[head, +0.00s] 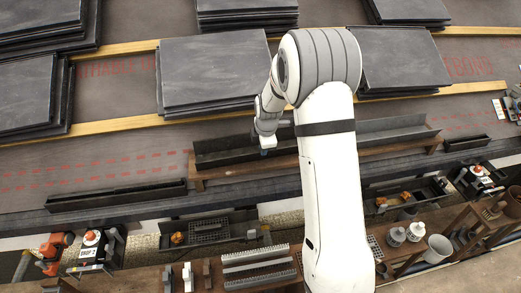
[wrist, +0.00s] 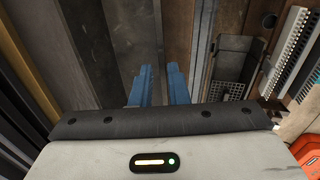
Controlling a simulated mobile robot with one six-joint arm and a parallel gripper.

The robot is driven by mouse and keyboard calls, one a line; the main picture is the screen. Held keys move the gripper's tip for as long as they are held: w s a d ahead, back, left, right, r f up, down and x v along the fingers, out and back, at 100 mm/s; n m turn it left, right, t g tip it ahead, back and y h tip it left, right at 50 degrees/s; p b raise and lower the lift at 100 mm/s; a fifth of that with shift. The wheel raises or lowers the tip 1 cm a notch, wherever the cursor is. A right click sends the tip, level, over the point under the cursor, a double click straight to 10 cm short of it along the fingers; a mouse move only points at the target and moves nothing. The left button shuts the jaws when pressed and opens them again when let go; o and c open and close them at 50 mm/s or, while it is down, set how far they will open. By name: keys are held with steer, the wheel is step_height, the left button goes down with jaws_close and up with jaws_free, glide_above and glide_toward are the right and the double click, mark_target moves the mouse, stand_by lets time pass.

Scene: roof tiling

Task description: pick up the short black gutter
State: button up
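A dark trough-shaped gutter (head: 218,152) lies on a low wooden support in the middle of the head view; my arm hides part of it. A shorter black gutter (head: 117,195) lies on the roof's lower edge at left, and a still shorter dark piece (head: 466,143) lies at right. I cannot tell for sure which is the task's gutter. My gripper (head: 266,148) is over the middle gutter, pointing down. In the wrist view its two blue fingers (wrist: 160,85) stand apart with a gap and nothing visible between them. Contact with the gutter cannot be told.
Stacks of dark slates (head: 212,70) rest on yellow battens (head: 130,122) behind the gutter. In front are a black tray (head: 208,231), an orange-topped device (head: 91,238), grey ridged strips (head: 256,262) and a grey bucket (head: 438,248). Bare roof lies left of the wooden support.

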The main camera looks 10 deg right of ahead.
steer(key=b+x, duration=0.1)
steer(key=x, duration=0.4)
steer(key=shift+f, duration=0.1)
steer(key=shift+c, duration=0.3)
jaws_close()
